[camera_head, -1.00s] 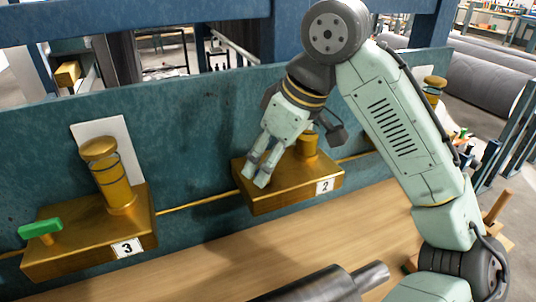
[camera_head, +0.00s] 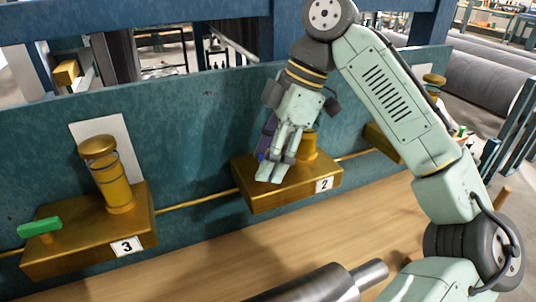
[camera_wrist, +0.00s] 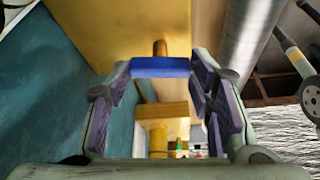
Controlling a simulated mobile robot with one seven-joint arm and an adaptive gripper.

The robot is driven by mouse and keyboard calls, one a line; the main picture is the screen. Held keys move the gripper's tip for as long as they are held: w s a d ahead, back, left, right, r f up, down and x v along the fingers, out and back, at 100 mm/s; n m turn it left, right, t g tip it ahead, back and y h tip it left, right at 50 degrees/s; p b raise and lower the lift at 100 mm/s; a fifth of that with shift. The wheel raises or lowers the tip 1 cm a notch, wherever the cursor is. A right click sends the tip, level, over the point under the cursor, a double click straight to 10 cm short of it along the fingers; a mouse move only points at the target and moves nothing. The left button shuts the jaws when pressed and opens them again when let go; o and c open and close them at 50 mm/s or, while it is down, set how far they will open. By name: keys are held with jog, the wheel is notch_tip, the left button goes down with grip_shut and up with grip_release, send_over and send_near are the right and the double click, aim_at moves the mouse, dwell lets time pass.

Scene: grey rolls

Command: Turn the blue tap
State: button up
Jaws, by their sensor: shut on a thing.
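The blue tap (camera_wrist: 160,67) is a short blue bar on a brass stem in the wrist view. It lies crosswise between the fingertips of my gripper (camera_wrist: 164,78), which is shut on its two ends. In the head view my gripper (camera_head: 272,172) points down at the brass block numbered 2 (camera_head: 290,190). The fingers hide most of the tap there.
A brass block numbered 3 (camera_head: 88,240) with a green tap (camera_head: 40,227) stands at the left. A brass cylinder (camera_head: 309,145) rises just right of my fingers. A blue-green panel (camera_head: 190,130) stands behind. A grey roll (camera_head: 320,285) lies in front.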

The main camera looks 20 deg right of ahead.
jog(key=shift+n, duration=0.3)
jog(key=o, duration=1.2)
jog(key=shift+c, duration=0.2)
jog(key=v, duration=0.7)
jog(key=shift+r, duration=0.3)
